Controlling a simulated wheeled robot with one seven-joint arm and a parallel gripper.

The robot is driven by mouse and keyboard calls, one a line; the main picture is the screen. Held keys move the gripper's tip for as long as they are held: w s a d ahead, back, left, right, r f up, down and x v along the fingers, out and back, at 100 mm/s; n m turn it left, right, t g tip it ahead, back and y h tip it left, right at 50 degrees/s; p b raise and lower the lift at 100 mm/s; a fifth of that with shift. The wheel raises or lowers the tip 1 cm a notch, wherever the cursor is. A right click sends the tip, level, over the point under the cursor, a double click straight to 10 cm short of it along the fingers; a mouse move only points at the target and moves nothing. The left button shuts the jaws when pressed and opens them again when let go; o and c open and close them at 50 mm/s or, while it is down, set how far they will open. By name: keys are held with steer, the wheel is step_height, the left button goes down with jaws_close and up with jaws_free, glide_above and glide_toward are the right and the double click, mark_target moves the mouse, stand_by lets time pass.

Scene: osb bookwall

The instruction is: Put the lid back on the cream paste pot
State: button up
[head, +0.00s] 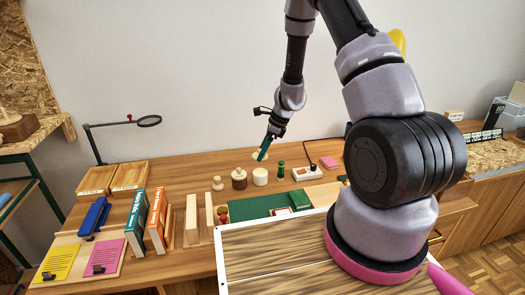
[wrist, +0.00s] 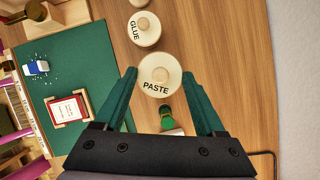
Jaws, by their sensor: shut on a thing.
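My gripper (head: 264,150) has green fingers and is shut on the rim of a round cream lid with a small knob and the word PASTE, which shows in the wrist view (wrist: 158,76). The lid is held level between the two fingertips. In the head view the cream paste pot (head: 260,177) stands upright on the wooden bench with no knob on top. The lid is above the bench, slightly higher in the picture than the pot, apart from it. In the wrist view the lid hides the pot.
The glue pot (head: 239,179) with its knobbed lid stands left of the paste pot. A green mat (head: 250,207) lies in front. Books (head: 138,221) stand at left.

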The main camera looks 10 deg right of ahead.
steer(key=shift+f, duration=3.2)
steer(key=shift+f, duration=0.1)
steer(key=o, duration=1.3)
steer(key=shift+r, duration=3.5)
jaws_close()
